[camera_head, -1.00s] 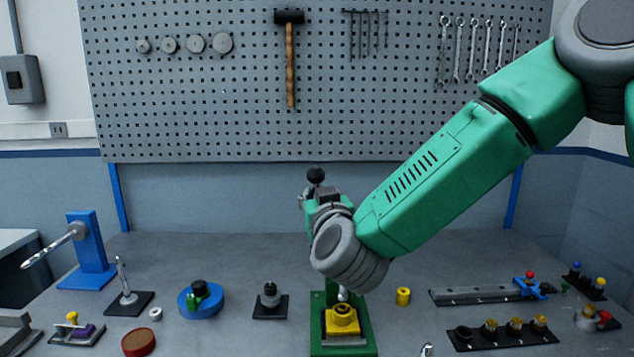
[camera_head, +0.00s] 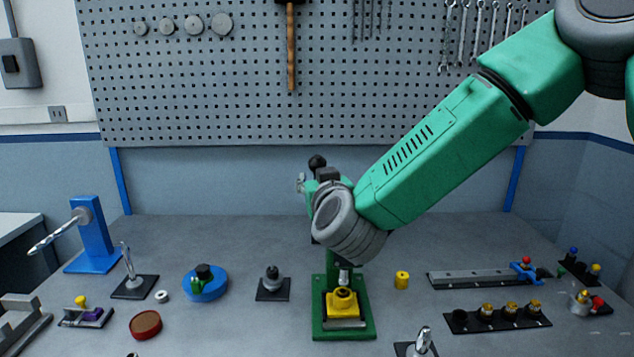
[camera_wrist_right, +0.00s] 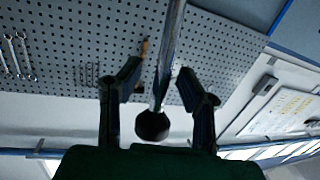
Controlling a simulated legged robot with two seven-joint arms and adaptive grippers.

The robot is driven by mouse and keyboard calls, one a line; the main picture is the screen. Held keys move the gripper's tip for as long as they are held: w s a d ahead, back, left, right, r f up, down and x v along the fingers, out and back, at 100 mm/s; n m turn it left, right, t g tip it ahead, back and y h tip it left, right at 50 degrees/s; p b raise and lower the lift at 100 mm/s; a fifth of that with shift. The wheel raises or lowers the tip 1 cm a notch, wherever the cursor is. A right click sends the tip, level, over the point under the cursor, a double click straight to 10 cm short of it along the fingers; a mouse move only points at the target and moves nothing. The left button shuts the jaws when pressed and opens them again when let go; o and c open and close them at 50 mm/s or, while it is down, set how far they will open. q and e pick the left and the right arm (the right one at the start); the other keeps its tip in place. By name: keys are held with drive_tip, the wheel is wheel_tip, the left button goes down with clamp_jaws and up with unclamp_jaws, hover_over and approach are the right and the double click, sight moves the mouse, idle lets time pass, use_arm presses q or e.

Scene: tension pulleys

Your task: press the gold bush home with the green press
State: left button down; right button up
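The green press (camera_head: 318,325) stands at the front middle of the bench. A yellow block (camera_head: 342,303) sits on its base under the silver ram (camera_head: 344,277). I cannot make out a separate gold bush there. A black ball knob (camera_head: 317,162) shows at the top of the press. In the right wrist view, my right gripper (camera_wrist_right: 158,74) is open, with one dark finger on each side of a metal lever ending in a black knob (camera_wrist_right: 152,125). Gaps show beside the lever. In the head view my wrist hides most of this gripper. My left gripper is out of view.
A loose yellow cylinder (camera_head: 402,280) stands right of the press. A black rack (camera_head: 462,325) holds several gold-topped parts farther right. A black stand (camera_head: 272,290) and a blue round fixture (camera_head: 217,285) stand to the left. Clear bench lies between them.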

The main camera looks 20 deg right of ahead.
drive_tip(key=s+a, duration=0.1)
drive_tip(key=s, duration=1)
drive_tip(key=shift+s+a+r, duration=0.15)
drive_tip(key=shift+s+r, duration=0.15)
drive_tip(key=shift+s, duration=0.05)
drive_tip(key=s+d+f+g+y, duration=0.1)
drive_tip(key=s+d+f+g, duration=0.2)
drive_tip(key=f, duration=0.7)
drive_tip(key=s+f+g+y, duration=0.1)
drive_tip(key=s+f+g, duration=0.25)
drive_tip(key=f, duration=0.65)
drive_tip(key=s+d+f+g, duration=0.25)
drive_tip(key=s+f, duration=0.25)
drive_tip(key=f, duration=0.6)
drive_tip(key=s+d+f+g, duration=0.35)
drive_tip(key=s+f, duration=0.35)
drive_tip(key=s, duration=0.4)
drive_tip(key=s+d+f+g, duration=0.3)
drive_tip(key=s+f+g, duration=0.25)
drive_tip(key=s, duration=0.65)
drive_tip(key=w+a+f+n+t+b, duration=0.1)
drive_tip(key=w+f+b, duration=0.2)
drive_tip(key=f+b, duration=1.1)
